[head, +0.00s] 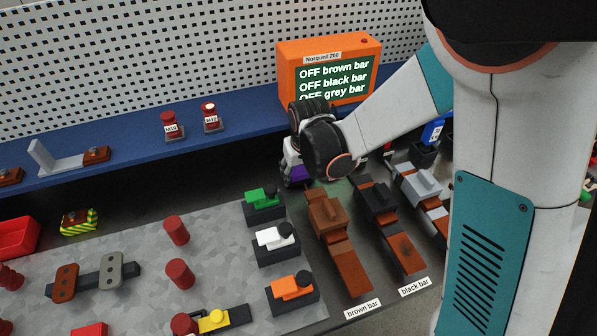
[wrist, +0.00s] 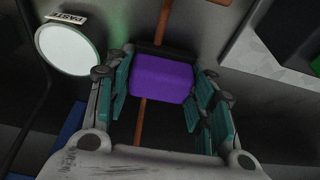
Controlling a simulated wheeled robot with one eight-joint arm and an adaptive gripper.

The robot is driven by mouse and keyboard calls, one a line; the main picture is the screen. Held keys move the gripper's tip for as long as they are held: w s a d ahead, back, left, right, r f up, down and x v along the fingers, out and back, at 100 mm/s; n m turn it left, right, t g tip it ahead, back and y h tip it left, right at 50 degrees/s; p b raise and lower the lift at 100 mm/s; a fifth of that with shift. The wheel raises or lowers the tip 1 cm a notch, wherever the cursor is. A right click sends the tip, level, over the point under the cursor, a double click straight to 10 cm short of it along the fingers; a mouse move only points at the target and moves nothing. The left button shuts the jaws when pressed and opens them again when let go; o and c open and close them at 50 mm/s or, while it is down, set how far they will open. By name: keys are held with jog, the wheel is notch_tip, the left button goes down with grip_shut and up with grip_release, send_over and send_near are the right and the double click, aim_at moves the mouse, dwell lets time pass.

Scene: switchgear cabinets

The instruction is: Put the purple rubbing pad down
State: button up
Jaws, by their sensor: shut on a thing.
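The purple rubbing pad (wrist: 161,79) is a purple block between the teal finger pads of my gripper (wrist: 162,92) in the wrist view. The gripper is shut on it. In the head view my gripper (head: 296,172) points down behind the brown bar (head: 328,213), and a piece of the purple pad (head: 298,173) shows below my wrist. Most of the pad is hidden there by the gripper and arm. I cannot tell from these frames whether the pad touches anything beneath it.
A black bar (head: 375,199) and a grey bar (head: 418,186) stand right of the brown bar. Green (head: 263,198), white (head: 274,237) and orange (head: 291,287) pads sit on black stands to the left. An orange display box (head: 330,71) stands on the blue shelf. A round white disc (wrist: 67,50) labelled PASTE lies beside my gripper.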

jog(key=shift+s+f+b, duration=0.2)
jog(key=shift+f+b, duration=0.2)
jog(key=shift+f, duration=0.05)
jog(key=o, duration=1.3)
jog(key=shift+w+f, duration=0.1)
jog(key=shift+w, duration=0.1)
jog(key=shift+r+p, duration=0.55)
jog(key=shift+p, duration=0.1)
jog(key=p+v, duration=0.4)
jog(key=v, duration=0.9)
jog(key=shift+d+r+p, duration=0.3)
jog(key=shift+r, duration=0.15)
jog(key=shift+w, duration=0.15)
